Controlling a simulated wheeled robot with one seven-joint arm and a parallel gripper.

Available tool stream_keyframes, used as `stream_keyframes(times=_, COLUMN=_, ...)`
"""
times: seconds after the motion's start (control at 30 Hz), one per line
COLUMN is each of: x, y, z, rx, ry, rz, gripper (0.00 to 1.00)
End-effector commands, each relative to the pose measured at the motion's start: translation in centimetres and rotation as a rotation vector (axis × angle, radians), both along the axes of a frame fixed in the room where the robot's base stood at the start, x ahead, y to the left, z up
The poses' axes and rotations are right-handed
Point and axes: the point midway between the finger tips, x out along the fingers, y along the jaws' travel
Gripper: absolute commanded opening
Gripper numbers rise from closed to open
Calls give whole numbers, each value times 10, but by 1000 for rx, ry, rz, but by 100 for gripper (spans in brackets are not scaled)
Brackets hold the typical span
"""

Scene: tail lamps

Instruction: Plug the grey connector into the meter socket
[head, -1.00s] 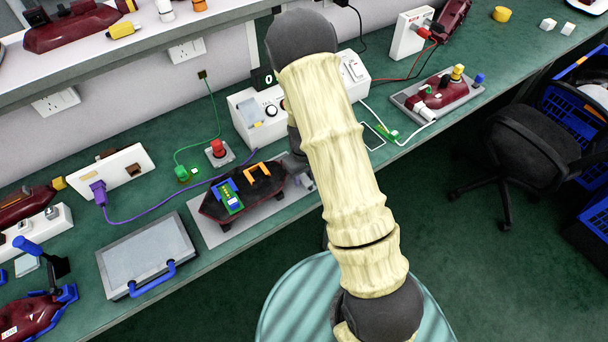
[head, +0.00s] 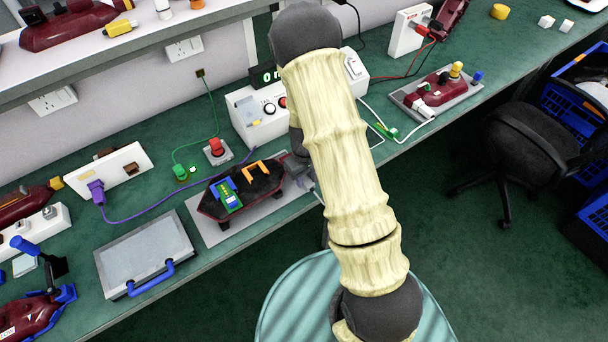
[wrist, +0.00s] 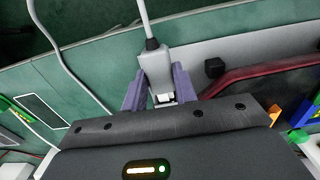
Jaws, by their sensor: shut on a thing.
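The grey connector (wrist: 154,66) is in the wrist view, with a pale cable running up from its far end. My gripper (wrist: 157,88) is shut on it, with a purple finger on each side. A small metallic end of the connector shows near my wrist housing; the rest of that end is hidden. In the head view my gripper (head: 303,178) is partly hidden by my arm, just right of the dark red lamp on the grey mat. A white box with knobs and a dark display (head: 262,118) stands behind it and may be the meter; I cannot make out its socket.
The dark red lamp (head: 240,193) carries a green board and an orange clip, close left of my gripper. A purple cable (head: 150,215) crosses the bench from a white plate (head: 112,172). A red button (head: 216,148) and a grey case (head: 145,255) stand nearby. The bench's front edge is close.

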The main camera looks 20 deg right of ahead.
Motion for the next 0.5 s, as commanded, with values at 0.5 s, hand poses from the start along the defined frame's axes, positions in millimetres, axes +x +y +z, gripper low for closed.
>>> stream_keyframes(times=0.5, x=-12, y=-4, z=0, rx=0, ry=-1, rz=-1, gripper=1)
